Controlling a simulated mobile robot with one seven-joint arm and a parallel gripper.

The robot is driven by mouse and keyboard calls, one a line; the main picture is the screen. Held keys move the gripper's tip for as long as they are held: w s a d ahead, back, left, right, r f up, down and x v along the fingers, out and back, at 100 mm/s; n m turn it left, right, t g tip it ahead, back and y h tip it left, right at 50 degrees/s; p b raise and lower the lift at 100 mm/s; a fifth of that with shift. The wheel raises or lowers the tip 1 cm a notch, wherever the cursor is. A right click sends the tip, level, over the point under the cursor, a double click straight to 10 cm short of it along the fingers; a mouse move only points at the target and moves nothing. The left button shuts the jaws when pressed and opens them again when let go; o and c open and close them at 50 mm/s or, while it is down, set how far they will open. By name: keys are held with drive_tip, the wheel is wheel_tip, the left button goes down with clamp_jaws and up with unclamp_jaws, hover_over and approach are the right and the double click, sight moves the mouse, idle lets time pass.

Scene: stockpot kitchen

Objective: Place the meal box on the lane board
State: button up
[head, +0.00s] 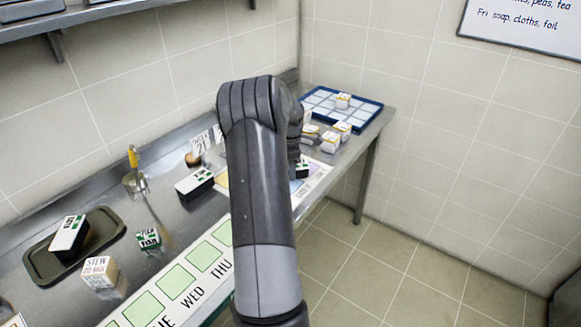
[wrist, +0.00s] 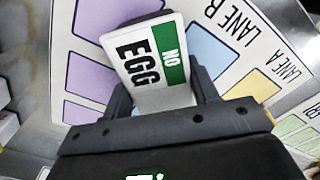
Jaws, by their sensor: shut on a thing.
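The meal box (wrist: 150,62) has a white lid with a green band, reading "NO EGG". In the wrist view it is between the fingers of my gripper (wrist: 160,92), which is shut on it. The lane board (wrist: 195,22) lies beneath, with purple, blue and yellow fields and the words LANE B and LANE A. The box covers part of it; I cannot tell whether the box touches it. In the head view my arm hides the gripper and most of the lane board (head: 318,178); a bit of the box (head: 302,168) shows to the right of the arm.
A weekday board (head: 190,278) with green squares lies in front. Another black box (head: 195,183), a dark tray (head: 44,262) with a box, a FISH box (head: 149,240) and a STEW box (head: 100,272) are at left. A blue gridded tray (head: 372,112) and small white boxes stand at the far end.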

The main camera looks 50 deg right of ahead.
drive_tip(key=o, duration=1.2)
wheel_tip(320, 180, up, 12)
drive_tip(key=shift+r, duration=0.1)
